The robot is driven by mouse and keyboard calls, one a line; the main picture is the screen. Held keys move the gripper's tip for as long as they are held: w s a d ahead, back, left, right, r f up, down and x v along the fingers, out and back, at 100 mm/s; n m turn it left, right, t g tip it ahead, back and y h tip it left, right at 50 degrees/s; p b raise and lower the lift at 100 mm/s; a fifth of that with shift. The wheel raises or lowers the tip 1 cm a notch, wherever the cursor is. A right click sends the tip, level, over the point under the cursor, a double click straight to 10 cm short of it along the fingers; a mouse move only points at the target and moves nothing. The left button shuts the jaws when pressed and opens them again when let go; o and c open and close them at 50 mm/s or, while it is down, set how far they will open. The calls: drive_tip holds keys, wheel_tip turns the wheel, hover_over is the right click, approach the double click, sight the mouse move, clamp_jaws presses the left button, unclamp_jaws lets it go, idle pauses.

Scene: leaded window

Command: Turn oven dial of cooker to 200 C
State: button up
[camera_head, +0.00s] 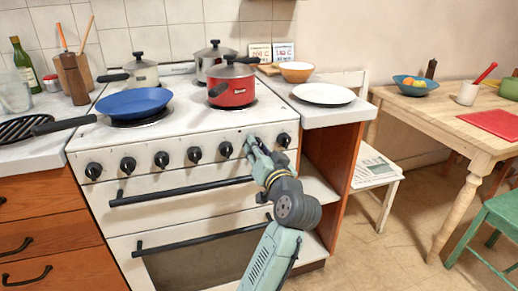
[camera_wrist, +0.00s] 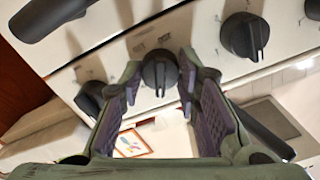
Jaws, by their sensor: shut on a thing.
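The cooker (camera_head: 175,215) is white with a row of black dials along its front panel. In the head view my gripper (camera_head: 252,147) is at the second dial from the right end, which it hides. In the wrist view my gripper (camera_wrist: 160,70) has a finger on each side of this black dial (camera_wrist: 160,77) and is shut on it. The dial's ridge stands roughly upright in that view. Small marks show on the panel by it, too blurred to read, so I cannot tell the setting. The rightmost dial (camera_head: 284,140) is uncovered.
Black door handles (camera_head: 180,191) cross the cooker front below the dials. A blue pan (camera_head: 136,103) and a red pot (camera_head: 231,86) stand on the hob. A white plate (camera_head: 323,93) is on the right-hand counter. A wooden table (camera_head: 440,112) stands further right.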

drive_tip(key=n+p, duration=1.8)
drive_tip(key=n, duration=1.7)
idle(0.5)
drive_tip(key=o, duration=1.2)
